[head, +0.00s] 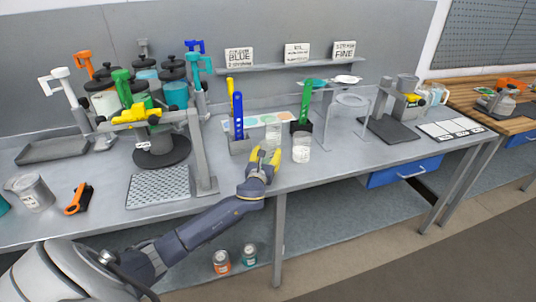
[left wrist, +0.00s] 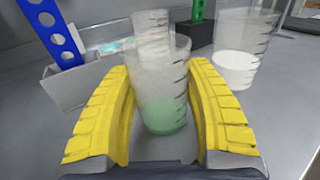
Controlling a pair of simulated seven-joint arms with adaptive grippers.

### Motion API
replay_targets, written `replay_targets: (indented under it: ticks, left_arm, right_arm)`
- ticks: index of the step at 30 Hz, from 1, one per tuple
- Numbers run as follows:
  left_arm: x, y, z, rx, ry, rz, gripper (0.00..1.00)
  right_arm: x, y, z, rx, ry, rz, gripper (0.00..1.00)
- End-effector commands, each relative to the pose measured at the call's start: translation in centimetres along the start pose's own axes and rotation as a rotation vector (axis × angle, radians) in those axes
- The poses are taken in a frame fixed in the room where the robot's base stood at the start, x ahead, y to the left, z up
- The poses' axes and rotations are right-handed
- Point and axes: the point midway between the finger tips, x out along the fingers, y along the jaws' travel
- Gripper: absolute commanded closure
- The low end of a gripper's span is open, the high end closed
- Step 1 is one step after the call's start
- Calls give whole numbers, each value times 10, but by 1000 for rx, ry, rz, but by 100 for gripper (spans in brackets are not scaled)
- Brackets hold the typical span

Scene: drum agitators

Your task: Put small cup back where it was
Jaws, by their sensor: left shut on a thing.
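My left gripper (head: 264,155) has yellow fingers and reaches over the front edge of the bench, in the middle of the head view. It is shut on a small clear cup (left wrist: 160,88) with graduation marks and pale green contents. In the left wrist view the cup stands upright between the fingers. In the head view the fingers largely hide it. Another clear cup (left wrist: 152,24) is right behind it; whether they touch cannot be told. A wider clear cup (head: 301,149) with white contents stands to the right, also seen in the left wrist view (left wrist: 236,66). My right gripper is not in view.
A grey holder (head: 239,145) with a blue slotted strip is left of the gripper. A dark block (head: 301,127) with a green strip is behind right. A clear stand (head: 352,100) is further right. Bench is clear front right.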

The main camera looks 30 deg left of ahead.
Motion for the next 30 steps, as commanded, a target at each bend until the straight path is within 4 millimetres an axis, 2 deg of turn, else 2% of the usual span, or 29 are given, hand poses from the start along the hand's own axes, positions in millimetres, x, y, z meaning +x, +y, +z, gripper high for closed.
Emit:
replay_targets:
  ticks: [6,7,12,22,26,30]
  left_arm:
    - [0,0,-3,0,0,0,72]
    - [0,0,-3,0,0,0,45]
    - [0,0,-3,0,0,0,26]
    - [-1,0,0,1,0,0,26]
    - [-16,0,-1,1,2,-1,26]
    - [-40,0,-1,1,3,-2,26]
  right_arm:
    - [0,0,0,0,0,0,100]
    - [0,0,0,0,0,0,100]
    - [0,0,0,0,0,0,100]
    - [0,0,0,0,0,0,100]
    - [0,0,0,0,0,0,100]
    - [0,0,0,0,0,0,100]
